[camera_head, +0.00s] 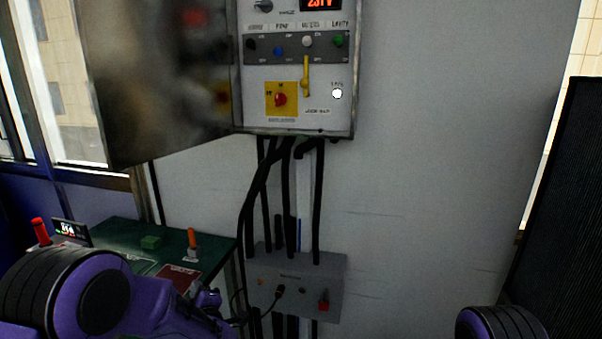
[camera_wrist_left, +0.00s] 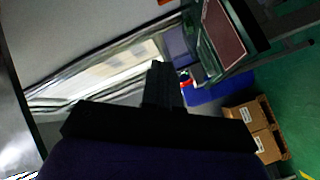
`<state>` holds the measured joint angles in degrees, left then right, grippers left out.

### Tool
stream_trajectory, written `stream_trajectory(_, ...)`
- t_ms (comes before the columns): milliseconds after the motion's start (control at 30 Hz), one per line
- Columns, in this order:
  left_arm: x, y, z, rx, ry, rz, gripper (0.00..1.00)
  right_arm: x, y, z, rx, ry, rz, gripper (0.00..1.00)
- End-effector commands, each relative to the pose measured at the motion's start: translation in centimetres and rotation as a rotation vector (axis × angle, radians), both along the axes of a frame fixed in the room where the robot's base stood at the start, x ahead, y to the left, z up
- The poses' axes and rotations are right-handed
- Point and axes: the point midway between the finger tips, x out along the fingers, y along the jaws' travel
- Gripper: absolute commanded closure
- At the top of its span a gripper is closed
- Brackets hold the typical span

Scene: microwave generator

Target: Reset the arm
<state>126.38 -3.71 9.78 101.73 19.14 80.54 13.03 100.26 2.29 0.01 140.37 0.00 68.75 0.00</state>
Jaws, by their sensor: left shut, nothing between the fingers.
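My left arm (camera_head: 95,290), purple with a black ringed joint, is folded low at the left of the head view. My left gripper (camera_wrist_left: 160,72) shows in the left wrist view as dark fingers closed together with nothing between them. It points towards a window and a green-topped table and touches nothing that I can see. Of my right arm only a purple and black joint (camera_head: 500,323) shows at the bottom right of the head view. The right gripper is out of view.
An open control cabinet (camera_head: 345,115) with a yellow lever (camera_head: 306,75) hangs on the wall. Cables run down to a grey box (camera_head: 335,275). A green-topped table (camera_head: 110,232) stands close beyond my left arm. Cardboard boxes (camera_wrist_left: 250,120) sit on the floor. The wall right of the cabinet is clear.

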Motion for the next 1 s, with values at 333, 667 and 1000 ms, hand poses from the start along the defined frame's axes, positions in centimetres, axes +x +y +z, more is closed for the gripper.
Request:
stream_trajectory(333, -23.0, 1.7, -22.4, 0.306, 0.871, -0.414, 1.00, 0.0, 0.0, -1.3, 0.000, 0.000, 0.000, 0.57)
stream_trajectory(667, -41.9, 4.1, -28.5, 0.235, 1.310, -0.509, 1.00, 0.0, 0.0, -2.5, 0.000, 0.000, 0.000, 0.57)
stream_trajectory(1000, -42.7, 4.0, -28.8, 0.229, 1.328, -0.510, 1.00, 0.0, 0.0, -2.4, 0.000, 0.000, 0.000, 0.57)
